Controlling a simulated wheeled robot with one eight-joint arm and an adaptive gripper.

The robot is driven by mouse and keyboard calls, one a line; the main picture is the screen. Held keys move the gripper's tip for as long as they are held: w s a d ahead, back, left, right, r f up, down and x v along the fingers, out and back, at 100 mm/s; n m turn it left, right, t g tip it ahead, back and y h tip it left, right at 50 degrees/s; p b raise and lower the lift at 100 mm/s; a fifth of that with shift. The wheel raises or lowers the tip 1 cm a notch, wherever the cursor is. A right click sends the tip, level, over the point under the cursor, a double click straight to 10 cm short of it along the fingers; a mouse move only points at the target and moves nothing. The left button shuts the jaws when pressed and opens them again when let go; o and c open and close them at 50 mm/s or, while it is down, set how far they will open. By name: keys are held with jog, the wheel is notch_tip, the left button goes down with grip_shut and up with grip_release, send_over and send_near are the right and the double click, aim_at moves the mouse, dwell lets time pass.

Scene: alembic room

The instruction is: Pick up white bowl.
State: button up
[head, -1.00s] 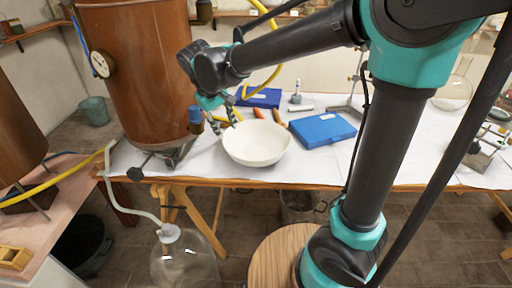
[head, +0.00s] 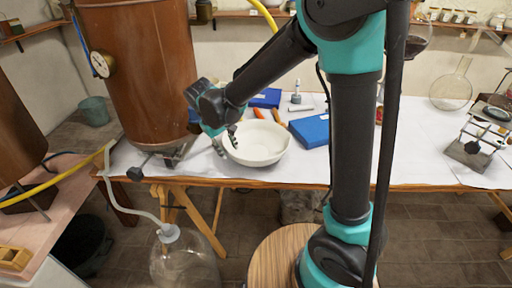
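The white bowl (head: 262,147) sits upright on the white-covered table (head: 350,172), near its front edge. My gripper (head: 226,144) is at the bowl's left rim, pointing down, with its fingers apart. One finger appears outside the rim and the other over or inside it. I cannot tell whether either finger touches the bowl. The bowl's upper left rim is partly hidden by my gripper.
Blue boxes (head: 311,130) lie right of and behind the bowl. A large copper vessel (head: 140,75) stands to the left, close to my gripper. Orange-handled tools (head: 277,116) lie behind the bowl. A round glass flask (head: 452,91) stands at the right.

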aim_at(232, 155)
jog(key=shift+w+x, duration=0.1)
jog(key=shift+x, duration=1.25)
jog(key=shift+w+x, duration=0.15)
jog(key=shift+x, duration=1.15)
jog(key=shift+c, duration=0.6)
jog(key=shift+r, duration=0.1)
grip_shut()
